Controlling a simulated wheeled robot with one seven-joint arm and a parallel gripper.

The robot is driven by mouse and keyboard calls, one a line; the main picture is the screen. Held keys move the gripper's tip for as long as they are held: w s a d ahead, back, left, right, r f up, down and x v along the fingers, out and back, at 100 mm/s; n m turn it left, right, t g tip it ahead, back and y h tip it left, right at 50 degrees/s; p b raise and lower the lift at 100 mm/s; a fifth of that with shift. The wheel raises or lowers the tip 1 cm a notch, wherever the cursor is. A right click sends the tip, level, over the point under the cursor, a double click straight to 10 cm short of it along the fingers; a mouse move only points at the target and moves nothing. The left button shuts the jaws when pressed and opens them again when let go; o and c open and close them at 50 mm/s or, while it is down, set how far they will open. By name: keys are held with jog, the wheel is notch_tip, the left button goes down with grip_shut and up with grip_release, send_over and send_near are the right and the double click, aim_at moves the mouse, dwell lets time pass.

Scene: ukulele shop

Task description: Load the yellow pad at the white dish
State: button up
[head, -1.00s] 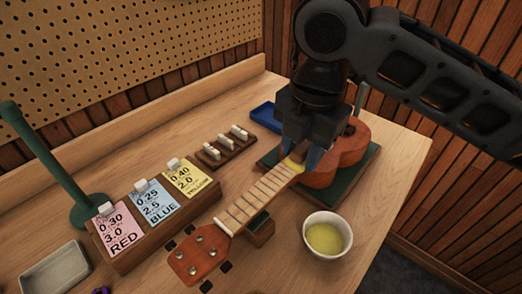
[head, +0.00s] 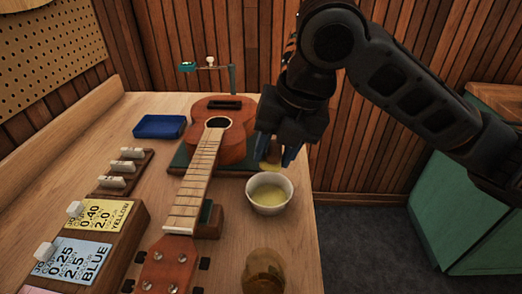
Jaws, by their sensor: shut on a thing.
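The white dish (head: 288,206) is a small round bowl with pale yellow contents, standing on the bench to the right of the ukulele. My gripper (head: 274,154) is just above and behind the dish, pointing down. Its blue-tipped fingers are shut on the yellow pad (head: 270,165), a small yellowish-tan piece that shows between the fingertips. The pad's lower end is close to the dish's far rim; I cannot tell whether it touches. The pad's upper part is hidden by the fingers.
A ukulele (head: 228,144) lies on a green mat, its neck toward me. A blue tray (head: 160,126), a wooden rack (head: 124,173) and label cards (head: 98,215) are left. An amber glass jar (head: 264,272) stands in front. The bench ends right of the dish.

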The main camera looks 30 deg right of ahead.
jog(key=shift+f+b, duration=3.5)
jog(key=shift+f, duration=0.85)
jog(key=shift+r, duration=0.1)
jog(key=shift+r+p, duration=2.55)
jog(key=shift+r, duration=0.85)
jog(key=shift+r, duration=0.1)
jog(key=shift+r+p, duration=1.4)
jog(key=shift+r, duration=0.5)
